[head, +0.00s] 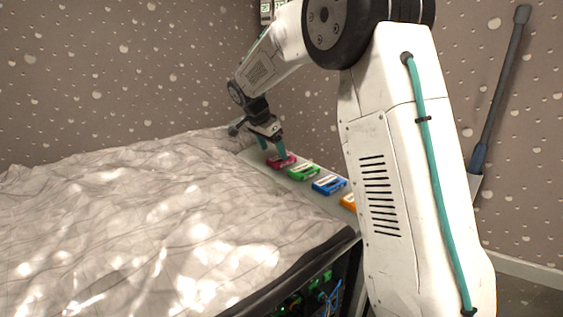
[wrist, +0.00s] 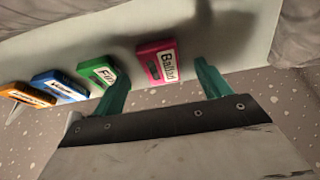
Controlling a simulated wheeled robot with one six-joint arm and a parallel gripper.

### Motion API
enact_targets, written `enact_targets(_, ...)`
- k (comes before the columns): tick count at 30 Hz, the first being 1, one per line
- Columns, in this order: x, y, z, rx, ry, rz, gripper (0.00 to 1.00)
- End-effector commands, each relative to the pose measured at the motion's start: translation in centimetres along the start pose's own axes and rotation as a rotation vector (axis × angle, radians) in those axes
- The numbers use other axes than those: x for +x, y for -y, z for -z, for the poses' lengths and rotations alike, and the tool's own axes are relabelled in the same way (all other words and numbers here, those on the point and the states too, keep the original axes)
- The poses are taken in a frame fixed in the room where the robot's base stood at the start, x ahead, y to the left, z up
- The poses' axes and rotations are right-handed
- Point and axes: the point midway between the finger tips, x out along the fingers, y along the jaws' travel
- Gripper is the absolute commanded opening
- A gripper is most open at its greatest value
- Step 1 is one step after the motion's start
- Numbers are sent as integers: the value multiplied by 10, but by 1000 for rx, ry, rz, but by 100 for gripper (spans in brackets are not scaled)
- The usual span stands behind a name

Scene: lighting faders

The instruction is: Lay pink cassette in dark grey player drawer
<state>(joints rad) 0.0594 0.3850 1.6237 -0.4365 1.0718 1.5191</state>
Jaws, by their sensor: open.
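The pink cassette (head: 281,161) lies flat at the far end of a pale ledge, the last in a row of coloured cassettes. In the wrist view the pink cassette (wrist: 158,61) has a white label reading "Ballad" and lies just beyond and between my fingertips. My gripper (head: 272,147) is open over it, with its teal fingers pointing down. In the wrist view my gripper (wrist: 162,75) shows its fingers spread apart with nothing held between them. I cannot make out the dark grey player drawer in either view.
Green (head: 303,173), blue (head: 329,186) and orange (head: 348,202) cassettes lie along the ledge (wrist: 240,42). The green one is close to one finger. A crumpled pale sheet (head: 150,220) covers the large surface at left. Green-lit electronics (head: 318,290) show below its edge.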

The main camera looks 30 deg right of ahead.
Motion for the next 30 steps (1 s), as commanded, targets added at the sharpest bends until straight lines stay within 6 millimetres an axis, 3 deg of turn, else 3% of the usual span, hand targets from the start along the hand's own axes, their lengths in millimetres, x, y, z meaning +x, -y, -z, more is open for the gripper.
enact_targets(6,34,-1,-2,-1,1,-3,76)
enact_targets(13,37,-1,-1,-1,1,0,76)
enact_targets(14,37,-1,-1,-1,1,0,74)
enact_targets(19,37,-1,-1,-1,1,0,27)
enact_targets(21,37,-1,-1,-1,1,0,24)
enact_targets(30,35,-1,0,0,0,0,23)
